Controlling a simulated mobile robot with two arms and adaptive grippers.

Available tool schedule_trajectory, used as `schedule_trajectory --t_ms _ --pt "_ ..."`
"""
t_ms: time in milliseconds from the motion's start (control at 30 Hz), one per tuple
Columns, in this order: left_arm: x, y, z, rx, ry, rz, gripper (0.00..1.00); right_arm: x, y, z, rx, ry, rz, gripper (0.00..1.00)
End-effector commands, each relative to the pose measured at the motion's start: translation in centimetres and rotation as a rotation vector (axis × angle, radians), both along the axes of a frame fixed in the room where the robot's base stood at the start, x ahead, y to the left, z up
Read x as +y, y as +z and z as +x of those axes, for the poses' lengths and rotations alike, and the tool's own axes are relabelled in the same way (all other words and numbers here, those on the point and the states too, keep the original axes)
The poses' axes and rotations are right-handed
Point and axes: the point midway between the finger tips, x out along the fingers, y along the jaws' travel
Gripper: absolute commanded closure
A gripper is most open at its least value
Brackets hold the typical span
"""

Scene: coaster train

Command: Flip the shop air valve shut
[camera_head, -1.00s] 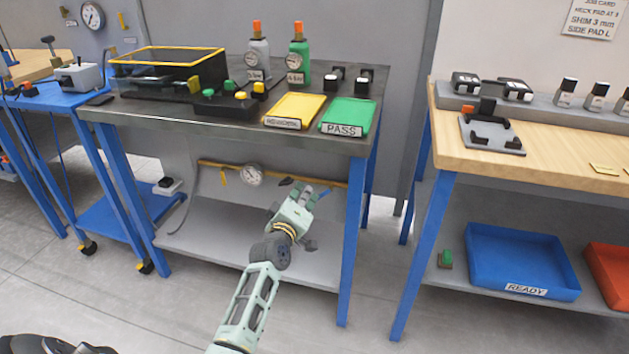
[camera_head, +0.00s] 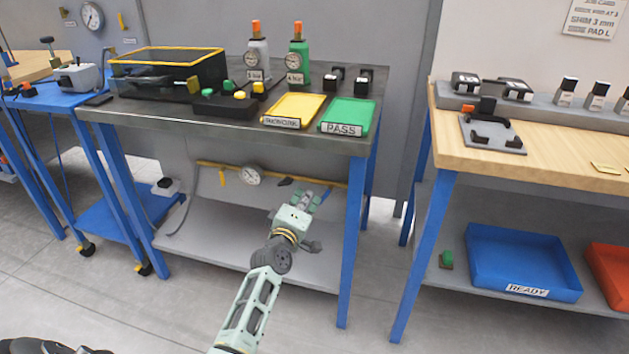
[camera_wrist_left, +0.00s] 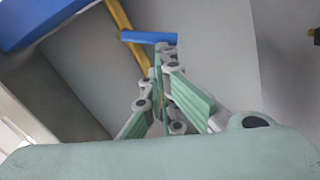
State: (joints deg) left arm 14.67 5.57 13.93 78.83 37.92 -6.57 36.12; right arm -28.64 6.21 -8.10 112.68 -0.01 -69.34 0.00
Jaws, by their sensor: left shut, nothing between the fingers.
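A yellow air pipe (camera_head: 215,166) runs along the back below the grey-topped bench. The blue valve lever (camera_head: 327,194) is at its right end, partly behind my left gripper (camera_head: 315,198). In the left wrist view, the blue lever (camera_wrist_left: 150,37) sticks out to the right across the yellow pipe (camera_wrist_left: 133,50), at an angle to it rather than along it. My left gripper is shut and empty. Its fingertips (camera_wrist_left: 166,50) are just below the lever's free end; I cannot tell whether they touch. My right gripper is not in view.
A round gauge (camera_head: 249,176) and a yellow tag-like piece (camera_head: 222,177) are on the pipe. My left arm reaches between the benchtop (camera_head: 230,127) above and the grey lower shelf (camera_head: 225,245) below. A blue bench leg (camera_head: 350,240) stands close on the right.

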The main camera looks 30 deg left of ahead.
Motion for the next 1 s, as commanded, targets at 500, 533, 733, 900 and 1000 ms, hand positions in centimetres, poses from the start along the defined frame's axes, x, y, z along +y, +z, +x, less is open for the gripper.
schedule_trajectory --t_ms 500,533,733,900,1000 --pt "-0.5 -0.5 0.3 -0.041 -0.002 -0.143 1.0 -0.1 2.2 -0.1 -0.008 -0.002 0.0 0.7" --pt "-0.5 -0.5 0.3 -0.044 -0.002 -0.153 1.0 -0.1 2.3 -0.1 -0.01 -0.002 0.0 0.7" --pt "-0.6 -0.8 0.3 -0.057 -0.002 -0.21 1.0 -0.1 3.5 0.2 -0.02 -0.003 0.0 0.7" --pt "-0.8 -1.1 0.3 -0.069 -0.002 -0.256 1.0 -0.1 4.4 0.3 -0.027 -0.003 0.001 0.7" --pt "-0.9 -1.2 0.4 -0.074 -0.002 -0.281 1.0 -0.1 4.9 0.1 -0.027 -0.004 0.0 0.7"
